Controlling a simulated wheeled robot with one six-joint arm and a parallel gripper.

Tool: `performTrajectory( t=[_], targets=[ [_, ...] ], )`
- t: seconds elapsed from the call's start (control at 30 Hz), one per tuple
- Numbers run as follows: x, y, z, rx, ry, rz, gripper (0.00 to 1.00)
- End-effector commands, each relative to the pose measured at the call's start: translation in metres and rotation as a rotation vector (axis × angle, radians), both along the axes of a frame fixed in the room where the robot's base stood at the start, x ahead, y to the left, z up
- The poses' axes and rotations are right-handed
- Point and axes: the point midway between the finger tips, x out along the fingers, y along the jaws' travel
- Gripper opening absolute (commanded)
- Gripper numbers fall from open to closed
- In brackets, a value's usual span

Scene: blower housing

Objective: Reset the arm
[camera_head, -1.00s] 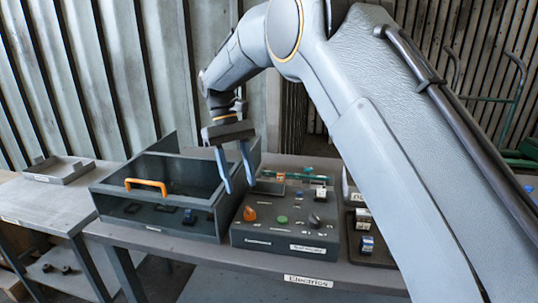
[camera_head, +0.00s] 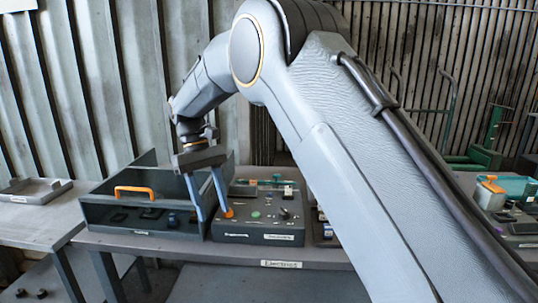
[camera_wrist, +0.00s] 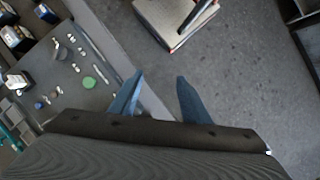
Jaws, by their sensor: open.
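My gripper (camera_head: 208,194) has two blue-grey fingers that point down. In the head view it shows in front of the gap between the grey drawer box and the control box. In the wrist view my gripper (camera_wrist: 160,95) is open with nothing between its fingers, and grey floor shows past them. My arm reaches across the head view from the lower right, up to the elbow and down to the wrist.
A grey box with an orange handle (camera_head: 143,190) stands on the bench (camera_head: 160,245). Beside it is a control box (camera_head: 258,229) with knobs. A grey tray (camera_head: 35,190) lies on the left table. Another device (camera_head: 505,210) stands at the right.

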Motion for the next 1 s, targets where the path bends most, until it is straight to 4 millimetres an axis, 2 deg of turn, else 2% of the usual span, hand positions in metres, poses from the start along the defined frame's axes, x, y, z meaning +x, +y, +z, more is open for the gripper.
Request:
performTrajectory(
  t=[0.27,0.37,0.57,0.63,0.77,0.9,1.0],
  targets=[
    [0.003,-0.037,-0.007,0.024,-0.035,-0.062,0.43],
    [0.003,-0.057,-0.011,0.037,-0.053,-0.095,0.43],
    [-0.004,-0.11,-0.022,0.068,-0.106,-0.183,0.43],
    [-0.01,-0.136,-0.027,0.082,-0.133,-0.227,0.43],
    [-0.034,-0.193,-0.041,0.112,-0.2,-0.332,0.43],
    [-0.074,-0.252,-0.058,0.141,-0.28,-0.45,0.43],
    [-0.108,-0.287,-0.071,0.155,-0.337,-0.533,0.43]
  ],
)
